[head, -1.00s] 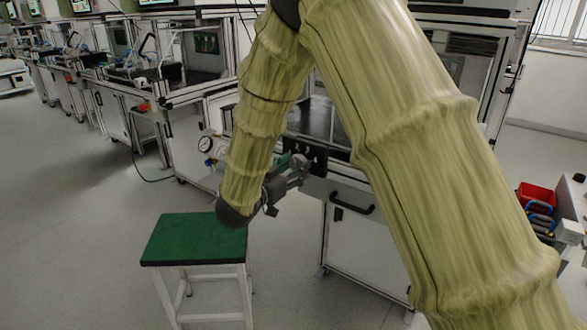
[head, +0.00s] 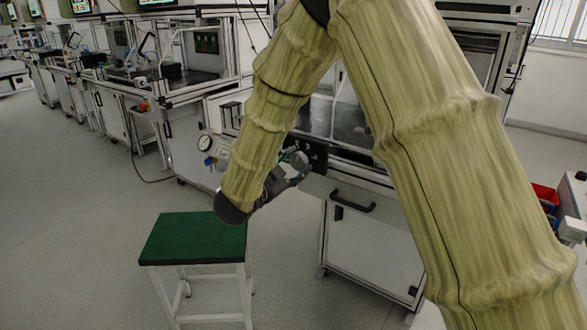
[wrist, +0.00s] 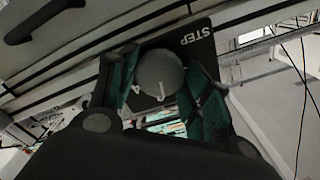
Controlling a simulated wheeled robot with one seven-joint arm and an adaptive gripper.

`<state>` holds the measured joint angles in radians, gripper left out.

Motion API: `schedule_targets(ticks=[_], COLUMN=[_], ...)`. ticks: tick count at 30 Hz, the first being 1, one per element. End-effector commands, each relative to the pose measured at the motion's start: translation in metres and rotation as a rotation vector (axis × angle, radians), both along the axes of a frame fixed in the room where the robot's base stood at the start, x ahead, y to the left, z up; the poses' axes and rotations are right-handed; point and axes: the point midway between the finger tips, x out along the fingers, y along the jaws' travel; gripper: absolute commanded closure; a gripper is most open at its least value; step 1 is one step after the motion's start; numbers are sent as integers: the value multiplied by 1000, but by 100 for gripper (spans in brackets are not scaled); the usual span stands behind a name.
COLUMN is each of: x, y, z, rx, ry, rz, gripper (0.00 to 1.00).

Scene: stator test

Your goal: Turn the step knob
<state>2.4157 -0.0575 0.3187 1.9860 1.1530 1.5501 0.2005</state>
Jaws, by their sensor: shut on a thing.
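The step knob (wrist: 160,74) is a round grey knob with a white mark, on a black panel (wrist: 200,45) lettered STEP in the wrist view. My gripper (wrist: 158,85) has its two green-padded fingers on either side of the knob, shut on it. In the head view my gripper (head: 298,160) reaches the dark control panel (head: 318,155) on the front of the workstation. The knob itself is hidden there behind the gripper.
A green-topped stool (head: 195,240) stands on the floor below my wrist. A pressure gauge (head: 205,143) is left of my forearm. A black handle (head: 352,202) is on the white cabinet below the panel. A red bin (head: 545,195) is at the right.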

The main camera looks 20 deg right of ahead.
Motion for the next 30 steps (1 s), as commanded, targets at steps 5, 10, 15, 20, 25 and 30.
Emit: schedule_targets(ticks=[5,10,15,20,25,30], x=[0,0,0,-1,-1,-1], y=[0,0,0,0,0,0], z=[-2,-2,-1,-1,-1,-1], rx=[61,99,117,120,120,118], ry=[-78,-123,-145,-150,-149,-149], rz=[-1,-1,0,0,0,-1], gripper=[75,75,75,75,75,35])
